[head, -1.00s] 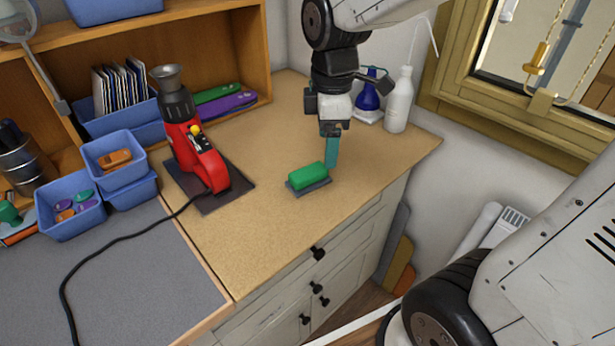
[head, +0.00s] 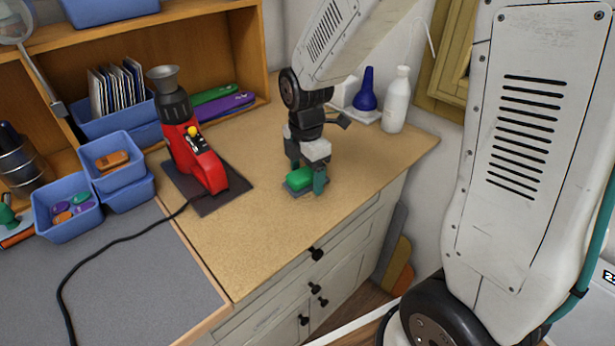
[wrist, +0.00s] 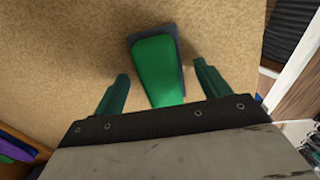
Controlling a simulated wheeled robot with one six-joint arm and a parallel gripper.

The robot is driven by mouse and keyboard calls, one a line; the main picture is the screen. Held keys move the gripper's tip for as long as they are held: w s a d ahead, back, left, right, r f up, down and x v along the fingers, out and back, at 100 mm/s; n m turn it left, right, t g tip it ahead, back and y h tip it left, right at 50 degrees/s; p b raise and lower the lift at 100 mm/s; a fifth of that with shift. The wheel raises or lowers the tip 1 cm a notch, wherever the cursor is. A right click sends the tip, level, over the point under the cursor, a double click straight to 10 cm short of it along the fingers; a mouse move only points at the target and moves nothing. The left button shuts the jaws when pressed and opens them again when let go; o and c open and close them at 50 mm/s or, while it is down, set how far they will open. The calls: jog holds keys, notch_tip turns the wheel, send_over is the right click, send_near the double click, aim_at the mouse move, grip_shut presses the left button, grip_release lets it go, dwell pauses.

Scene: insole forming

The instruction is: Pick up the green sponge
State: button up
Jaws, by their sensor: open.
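The green sponge (head: 299,178) lies on a dark flat pad (head: 293,192) on the tan countertop. My gripper (head: 305,182) is low over it, pointing down, with its teal fingers on either side of the sponge. In the wrist view the green sponge (wrist: 157,68) lies between the two open fingers of my gripper (wrist: 160,85), with a gap on each side. The near end of the sponge is hidden behind the gripper body. The dark pad (wrist: 180,50) shows along the sponge's far end and right side.
A red machine (head: 205,160) with a black cable stands to the left on a dark plate. A blue bottle (head: 366,90) and a white bottle (head: 397,100) stand behind the gripper. Blue bins (head: 68,208) are at the left. The front counter is clear.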

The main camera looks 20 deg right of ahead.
aim_at(306, 170)
jog(key=shift+f, duration=0.1)
jog(key=c, duration=1)
jog(key=shift+c, duration=0.2)
jog(key=shift+r, duration=0.6)
notch_tip(306, 170, up, 2)
jog(key=shift+r, duration=0.15)
jog(key=s+a, duration=0.2)
jog(key=s, duration=0.2)
jog(key=s+a+r, duration=0.1)
jog(key=s+a, duration=0.2)
jog(key=s, duration=0.2)
jog(key=s+a, duration=0.2)
jog(key=s, duration=0.3)
jog(key=shift+s+a+r, duration=0.15)
jog(key=shift+a+r, duration=0.05)
jog(key=shift+r, duration=0.1)
